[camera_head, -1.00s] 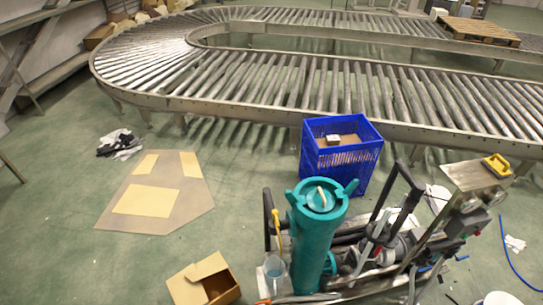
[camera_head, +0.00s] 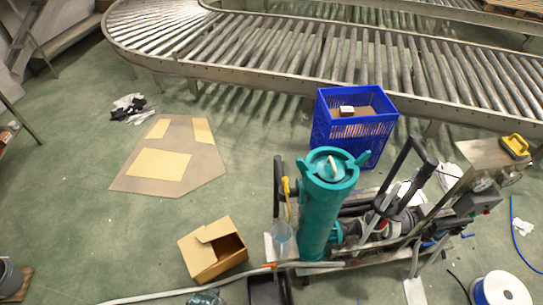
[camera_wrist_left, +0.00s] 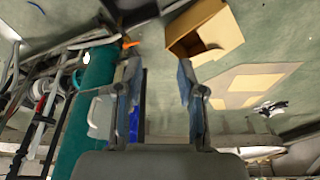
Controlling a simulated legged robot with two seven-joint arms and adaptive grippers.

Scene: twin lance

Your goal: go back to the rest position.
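In the left wrist view my left gripper (camera_wrist_left: 158,78) shows with its two fingers apart. Nothing is between the fingers; only floor shows through the gap. Neither gripper appears in the head view, and my right gripper is in no frame. The task names no object.
A wheeled frame with a teal cylinder (camera_head: 325,210) stands front right. A blue crate (camera_head: 352,130) is behind it. An open cardboard box (camera_head: 213,248) lies on the floor to its left. A roller conveyor (camera_head: 330,50) spans the back. The left-middle floor is mostly clear, with flat cardboard (camera_head: 165,170).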

